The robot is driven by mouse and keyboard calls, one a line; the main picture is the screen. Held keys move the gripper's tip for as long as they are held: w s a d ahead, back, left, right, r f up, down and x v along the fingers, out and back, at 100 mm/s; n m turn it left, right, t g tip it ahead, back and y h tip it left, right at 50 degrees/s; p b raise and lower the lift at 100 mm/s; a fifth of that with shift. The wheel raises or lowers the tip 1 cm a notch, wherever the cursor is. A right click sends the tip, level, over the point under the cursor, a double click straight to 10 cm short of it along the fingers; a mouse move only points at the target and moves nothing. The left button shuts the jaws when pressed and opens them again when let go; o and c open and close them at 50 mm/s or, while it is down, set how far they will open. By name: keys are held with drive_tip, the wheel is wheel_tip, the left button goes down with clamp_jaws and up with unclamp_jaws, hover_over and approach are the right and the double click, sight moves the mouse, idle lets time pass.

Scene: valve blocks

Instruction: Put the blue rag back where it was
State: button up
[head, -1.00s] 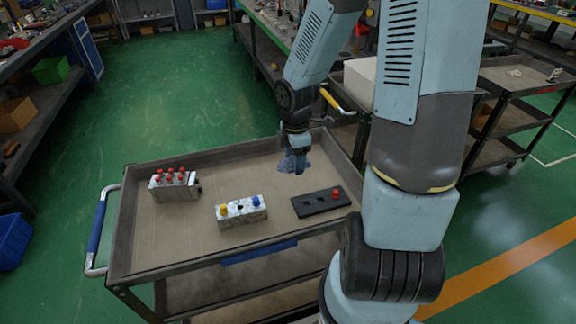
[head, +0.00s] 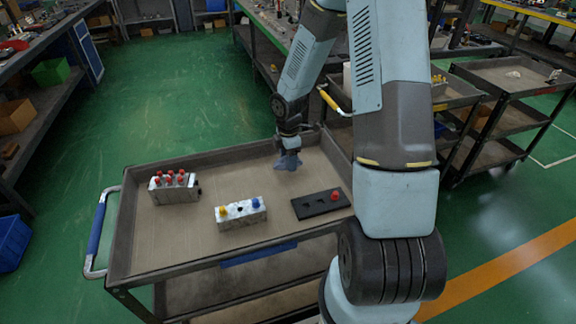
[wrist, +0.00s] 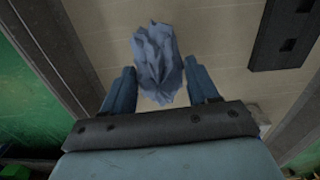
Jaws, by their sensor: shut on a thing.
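The blue rag (head: 288,162) hangs crumpled from my gripper (head: 288,150) over the back part of the cart top. In the wrist view the rag (wrist: 158,62) sits between the two fingers of my gripper (wrist: 160,85), which are shut on it. The rag's lower end is close to the cart surface; I cannot tell whether it touches.
The grey cart top (head: 150,232) has raised rims. On it stand a block with several red valves (head: 173,187), a block with yellow and blue knobs (head: 241,213), and a black plate with a red knob (head: 320,204). The front left surface is clear.

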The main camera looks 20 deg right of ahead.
drive_tip(key=shift+w+f, duration=0.15)
drive_tip(key=shift+f, duration=1.55)
drive_tip(key=o, duration=1.1)
drive_tip(key=shift+f, duration=0.1)
